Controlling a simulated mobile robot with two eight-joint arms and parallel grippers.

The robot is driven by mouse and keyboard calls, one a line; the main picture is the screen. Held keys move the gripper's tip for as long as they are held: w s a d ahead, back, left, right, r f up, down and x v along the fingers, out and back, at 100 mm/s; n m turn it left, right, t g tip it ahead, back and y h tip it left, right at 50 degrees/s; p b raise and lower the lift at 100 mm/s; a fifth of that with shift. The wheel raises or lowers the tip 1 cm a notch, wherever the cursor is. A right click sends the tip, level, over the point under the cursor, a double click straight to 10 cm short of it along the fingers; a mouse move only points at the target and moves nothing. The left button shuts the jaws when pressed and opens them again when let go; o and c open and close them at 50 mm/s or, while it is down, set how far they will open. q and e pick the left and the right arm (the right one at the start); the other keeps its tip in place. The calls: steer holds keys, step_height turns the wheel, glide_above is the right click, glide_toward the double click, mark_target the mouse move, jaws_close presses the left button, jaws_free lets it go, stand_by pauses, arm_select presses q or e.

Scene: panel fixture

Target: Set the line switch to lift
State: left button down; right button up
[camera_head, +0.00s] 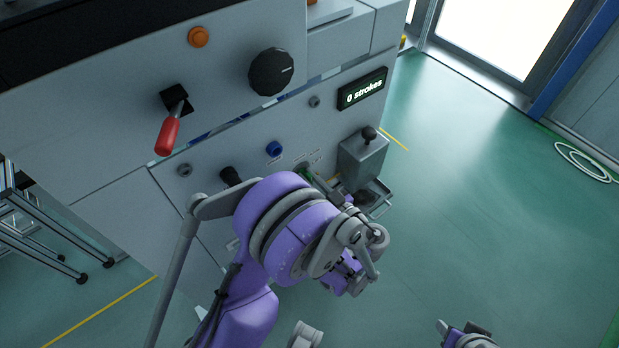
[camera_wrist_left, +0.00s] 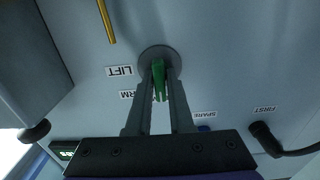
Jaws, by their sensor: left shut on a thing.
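The green switch (camera_wrist_left: 158,82) sits on a round grey base on the panel (camera_wrist_left: 225,60) in the left wrist view. My left gripper (camera_wrist_left: 157,88) is shut on its handle, one finger on each side. A label reading LIFT (camera_wrist_left: 119,71) is beside the base, and a partly covered label ending in "RM" (camera_wrist_left: 129,94) is near the left finger. In the head view my left gripper (camera_head: 308,174) reaches the lower panel, and my wrist hides most of the switch. A small part that appears to be my right gripper (camera_head: 467,335) shows at the bottom edge, its jaws unclear.
A red-handled lever (camera_head: 168,135), a black knob (camera_head: 271,72), an orange button (camera_head: 198,37) and a blue button (camera_head: 274,148) are on the panel. A display (camera_head: 362,88) reads "0 strokes". A grey box with a black-knobbed lever (camera_head: 364,155) juts out at right.

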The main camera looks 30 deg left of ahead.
arm_select(q)
steer(key=shift+m, duration=0.3)
steer(key=m+b, duration=0.2)
steer(key=m, duration=0.1)
steer(key=shift+w+f+m, duration=0.1)
steer(key=shift+m, duration=0.2)
steer(key=m+b, duration=0.1)
steer(key=m, duration=0.3)
steer(key=shift+d+m+b, duration=0.1)
steer(key=shift+m+b, duration=0.2)
steer(key=m+b, duration=0.1)
steer(key=m, duration=0.3)
steer(key=shift+w+f+m, duration=0.1)
steer(key=shift+m, duration=0.2)
steer(key=m+b, duration=0.1)
steer(key=m, duration=0.3)
steer(key=shift+m, duration=0.3)
steer(key=c, duration=0.9)
jaws_free()
